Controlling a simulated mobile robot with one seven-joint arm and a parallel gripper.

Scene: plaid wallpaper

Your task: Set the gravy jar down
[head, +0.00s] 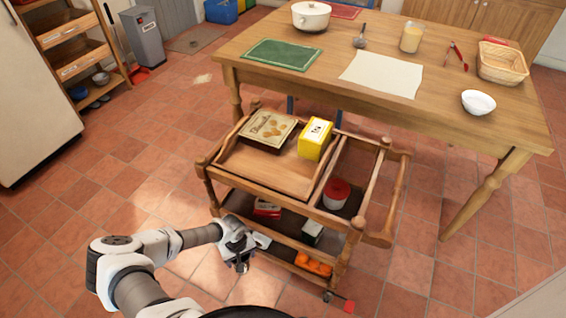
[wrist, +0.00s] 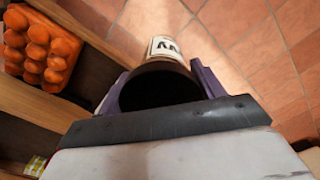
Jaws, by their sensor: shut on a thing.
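My gripper (wrist: 160,88) is shut on the gravy jar (wrist: 168,50) in the wrist view. The jar has a dark round end facing the camera and a pale label with partly visible dark letters. A purple finger sits on each side of it, and red floor tiles show beyond. In the head view my gripper (head: 241,258) is low, by the near side of a wooden trolley (head: 268,180), about level with its lower shelf. I cannot make out the jar clearly there.
The trolley's top holds a flat box (head: 267,129) and a yellow box (head: 315,138). A red-lidded tub (head: 336,193), a dark box (head: 312,232) and orange items (head: 313,263) are lower down; the orange items also show in the wrist view (wrist: 38,48). A wooden table (head: 335,55) stands behind. Floor at left is clear.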

